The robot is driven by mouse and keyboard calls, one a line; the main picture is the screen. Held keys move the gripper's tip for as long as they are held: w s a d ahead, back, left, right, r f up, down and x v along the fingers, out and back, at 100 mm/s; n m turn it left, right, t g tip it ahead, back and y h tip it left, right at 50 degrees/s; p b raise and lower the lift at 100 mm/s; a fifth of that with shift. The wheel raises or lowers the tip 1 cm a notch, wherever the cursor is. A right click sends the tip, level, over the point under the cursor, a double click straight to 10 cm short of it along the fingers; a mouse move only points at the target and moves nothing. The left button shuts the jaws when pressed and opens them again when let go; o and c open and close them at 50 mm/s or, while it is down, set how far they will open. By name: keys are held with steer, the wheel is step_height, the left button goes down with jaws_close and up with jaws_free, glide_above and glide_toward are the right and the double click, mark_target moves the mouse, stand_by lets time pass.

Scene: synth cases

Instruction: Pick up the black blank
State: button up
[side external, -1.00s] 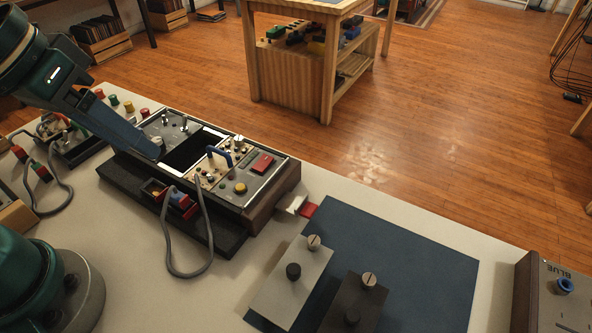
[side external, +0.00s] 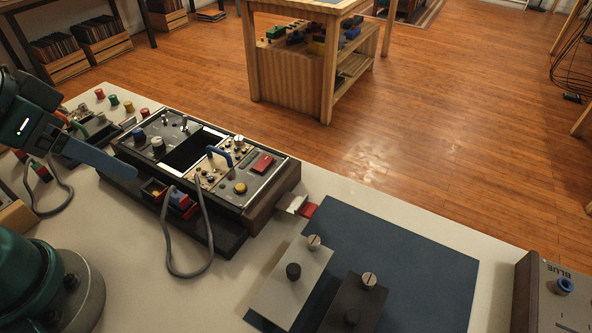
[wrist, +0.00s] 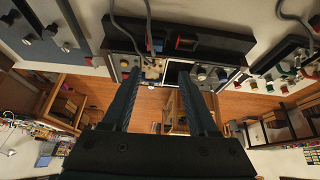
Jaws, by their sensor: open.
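The black blank (side external: 372,291) is a dark flat plate with a silver slotted screw and a black knob. It lies on the blue mat (side external: 425,255) at the bottom of the side view, cut off by the frame edge. A light grey blank (side external: 278,297) lies just left of it with a similar screw and knob. My gripper (side external: 128,174) is at the far left, over the left end of the rack, well away from both blanks. In the wrist view my gripper (wrist: 158,72) has its two fingers wide apart with nothing between them.
A rack of modules (side external: 240,205) with an empty dark slot, switches and a looped grey cable stands between my gripper and the mat. A red-and-white piece (side external: 298,206) sits at its right end. A box marked BLUE (side external: 553,290) stands at the right edge. Bare white table lies between.

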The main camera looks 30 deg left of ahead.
steer(key=w+d+r+n+h, duration=0.3)
steer(key=w+d+r+n, duration=0.3)
steer(key=w+d+n, duration=0.4)
steer(key=n+g+h, duration=0.1)
steer(key=n+g, duration=0.4)
steer(key=g, duration=0.2)
glide_toward(353, 315)
steer(key=x, duration=0.4)
steer(key=shift+s+f, duration=0.15)
steer(key=shift+f, duration=0.2)
steer(key=x, duration=0.3)
steer(key=shift+d, duration=0.1)
steer(key=shift+d+f, duration=0.2)
steer(key=shift+f, duration=0.35)
